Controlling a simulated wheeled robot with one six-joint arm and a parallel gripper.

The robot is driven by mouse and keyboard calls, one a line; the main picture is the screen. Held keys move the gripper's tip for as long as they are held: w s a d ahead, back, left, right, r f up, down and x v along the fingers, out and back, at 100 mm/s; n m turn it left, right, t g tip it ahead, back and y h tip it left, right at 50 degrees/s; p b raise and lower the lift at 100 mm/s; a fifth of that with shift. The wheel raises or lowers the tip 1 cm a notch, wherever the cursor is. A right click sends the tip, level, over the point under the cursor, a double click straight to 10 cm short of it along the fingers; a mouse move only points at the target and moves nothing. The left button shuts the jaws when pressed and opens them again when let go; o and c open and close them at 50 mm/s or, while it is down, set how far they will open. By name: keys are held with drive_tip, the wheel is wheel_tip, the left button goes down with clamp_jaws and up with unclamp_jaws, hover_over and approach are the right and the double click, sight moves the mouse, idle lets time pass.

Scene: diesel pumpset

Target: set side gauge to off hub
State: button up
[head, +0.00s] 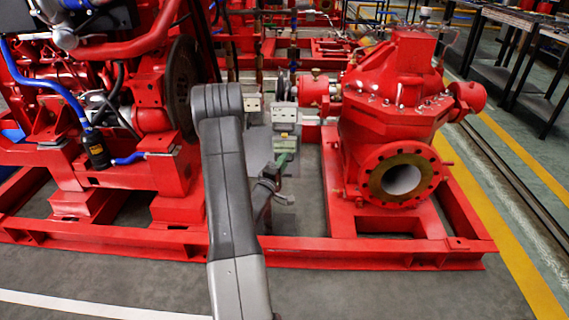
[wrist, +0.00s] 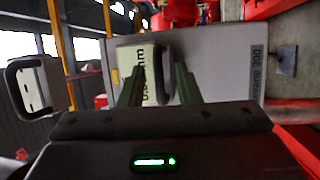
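My gripper (head: 281,160) is at the small grey-white gauge units between the engine and the pump. In the wrist view its two green fingers (wrist: 159,72) stand apart. Between and behind them is a dark-framed gauge (wrist: 155,62) with a pale face reading in mm, turned sideways; its leading digits are partly hidden by the left finger. I cannot tell whether the fingers touch it. A second dark-framed display (wrist: 33,88) shows at the left. A grey-white panel (wrist: 220,65) lies behind the fingers. Which unit is the side gauge, and its setting, I cannot tell.
The red pump (head: 395,105) stands right of my arm and the red engine (head: 100,90) left, both on a red base frame (head: 370,250). Grey units (head: 253,103) sit near the shaft line. Bare floor (head: 400,295) lies in front. Dark tables (head: 515,50) stand back right.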

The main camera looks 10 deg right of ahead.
drive_tip(key=shift+w+d+r, duration=0.15)
drive_tip(key=shift+w+d, duration=0.2)
drive_tip(key=shift+w, duration=0.1)
clamp_jaws()
drive_tip(key=shift+s+a+b, duration=0.1)
drive_tip(key=shift+s+a, duration=0.1)
drive_tip(key=shift+s, duration=0.6)
drive_tip(key=shift+s+a+b, duration=0.1)
drive_tip(key=shift+s+a, duration=0.15)
drive_tip(key=shift+s, duration=0.5)
drive_tip(key=shift+s+a+b, duration=0.1)
drive_tip(key=shift+s+a, duration=0.1)
drive_tip(key=shift+s, duration=0.6)
unclamp_jaws()
drive_tip(key=shift+s+a, duration=0.1)
